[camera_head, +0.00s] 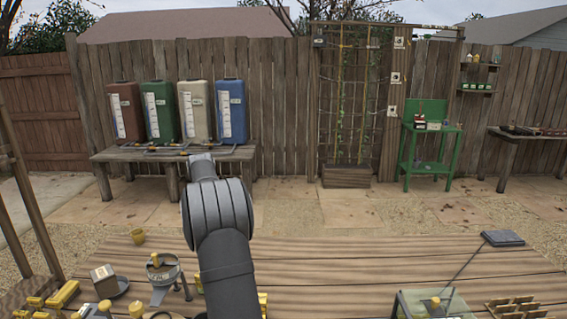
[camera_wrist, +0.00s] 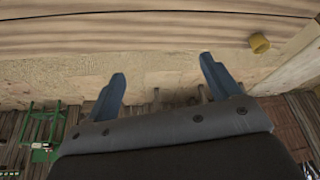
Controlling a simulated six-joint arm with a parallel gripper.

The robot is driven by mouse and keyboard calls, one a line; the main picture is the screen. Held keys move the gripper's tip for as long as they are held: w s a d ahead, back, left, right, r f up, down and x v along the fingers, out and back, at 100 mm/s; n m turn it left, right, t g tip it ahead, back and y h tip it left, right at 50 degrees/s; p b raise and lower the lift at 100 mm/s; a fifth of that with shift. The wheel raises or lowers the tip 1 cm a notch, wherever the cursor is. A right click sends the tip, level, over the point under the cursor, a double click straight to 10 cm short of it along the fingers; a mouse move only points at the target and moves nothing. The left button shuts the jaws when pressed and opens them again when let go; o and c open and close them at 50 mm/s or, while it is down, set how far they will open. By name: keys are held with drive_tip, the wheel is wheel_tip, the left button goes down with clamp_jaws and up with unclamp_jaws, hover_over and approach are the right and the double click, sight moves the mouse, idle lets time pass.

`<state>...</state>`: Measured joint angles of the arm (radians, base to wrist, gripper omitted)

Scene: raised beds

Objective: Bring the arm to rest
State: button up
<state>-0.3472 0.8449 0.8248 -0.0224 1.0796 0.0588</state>
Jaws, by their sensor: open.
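My arm (camera_head: 222,230) rises from the front of the wooden table (camera_head: 340,265) in the head view, bent at a grey joint. My gripper is hidden there behind the arm links. In the wrist view, my gripper (camera_wrist: 162,68) shows two blue fingers spread wide apart with nothing between them. The fingers appear over the paving beyond the table edge (camera_wrist: 130,35), touching nothing that I can see.
A yellow pot (camera_head: 137,236) stands at the table's far left; it also shows in the wrist view (camera_wrist: 259,43). A dark flat block (camera_head: 503,238) lies far right. The table's middle right is clear.

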drive_tip(key=w+d+m+h, duration=0.1)
drive_tip(key=w+d+m, duration=0.2)
drive_tip(key=d, duration=1.1)
drive_tip(key=shift+w+d, duration=0.2)
drive_tip(key=shift+d, duration=0.1)
